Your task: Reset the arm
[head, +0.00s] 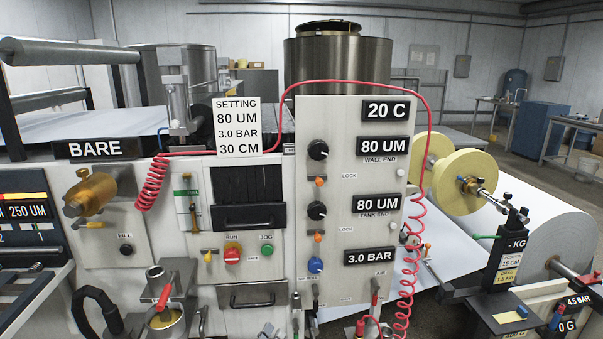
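Neither of my grippers nor either arm shows in the head view, so their pose is hidden. In front of me stands the coating machine, with a light control panel (334,240). Its displays read 20 C, 80 UM for the wall end, 80 UM for the tank end and 3.0 BAR. A setting card (238,127) reads 80 UM, 3.0 BAR, 30 CM. Black knobs (317,150) and a blue knob (315,265) sit on the panel. A red run button (232,255) and a green jog button (266,250) sit left of it.
A brass valve (90,194) juts out at the left. A metal cup with a red handle (164,316) stands low in front. Coiled red hoses (404,300) hang beside the panel. A yellow-flanged spool (464,181) and a large paper roll (545,235) are at the right.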

